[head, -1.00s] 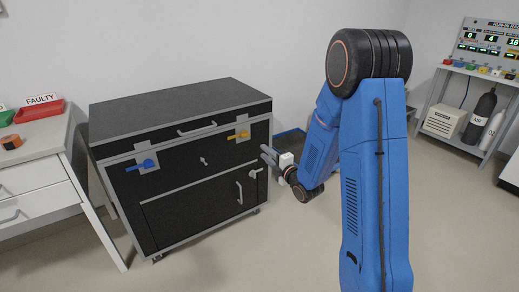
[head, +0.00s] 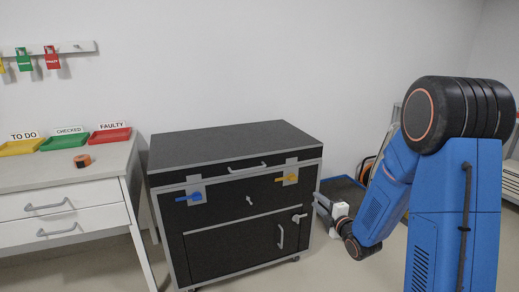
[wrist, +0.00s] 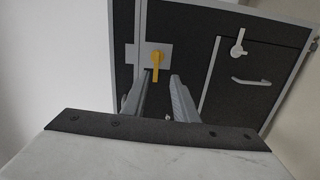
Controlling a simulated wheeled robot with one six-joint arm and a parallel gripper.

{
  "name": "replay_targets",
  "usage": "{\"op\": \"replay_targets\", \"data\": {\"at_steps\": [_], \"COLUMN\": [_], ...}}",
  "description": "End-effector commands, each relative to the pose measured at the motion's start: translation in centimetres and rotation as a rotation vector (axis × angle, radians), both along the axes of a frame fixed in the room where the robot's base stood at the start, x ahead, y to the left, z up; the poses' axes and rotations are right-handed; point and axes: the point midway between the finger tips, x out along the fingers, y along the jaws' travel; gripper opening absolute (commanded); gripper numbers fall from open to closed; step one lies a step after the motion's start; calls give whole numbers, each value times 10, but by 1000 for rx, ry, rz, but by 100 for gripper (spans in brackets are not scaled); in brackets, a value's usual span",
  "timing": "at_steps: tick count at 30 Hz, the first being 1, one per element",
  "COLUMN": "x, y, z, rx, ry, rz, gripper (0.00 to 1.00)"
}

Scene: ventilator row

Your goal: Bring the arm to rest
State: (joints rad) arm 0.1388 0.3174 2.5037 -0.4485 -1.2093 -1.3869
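My arm is blue with black joints and stands at the right of the head view. My gripper (head: 322,204) is held out to the left, just right of the black cabinet (head: 225,150). In the wrist view its two grey fingers (wrist: 160,98) are apart with nothing between them. Beyond the fingertips is the cabinet front with a yellow latch handle (wrist: 157,62), which also shows in the head view (head: 290,178). A gap to the handle seems to remain, but its size is hard to tell.
The cabinet also has a blue handle (head: 188,196) and a white door latch (head: 298,217). A white drawer table (head: 65,185) with yellow, green and red trays stands left. A dark low platform (head: 343,192) lies behind my gripper. Floor shows around the cabinet.

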Motion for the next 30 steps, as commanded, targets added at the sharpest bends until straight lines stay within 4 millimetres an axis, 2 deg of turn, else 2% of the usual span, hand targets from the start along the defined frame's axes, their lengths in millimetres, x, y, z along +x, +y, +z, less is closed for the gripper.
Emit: {"op": "replay_targets", "data": {"at_steps": [1,8,14,23,30], "x": [-3,-23,-53,-117,-184], "y": [-1,-13,-25,-37,-40], "z": [9,31,50,73,87], "rx": [15,132,255,471,660], "ry": [27,202,342,531,670], "rz": [-16,-129,-249,-446,-612], "gripper": [27,27,27,27,27]}}
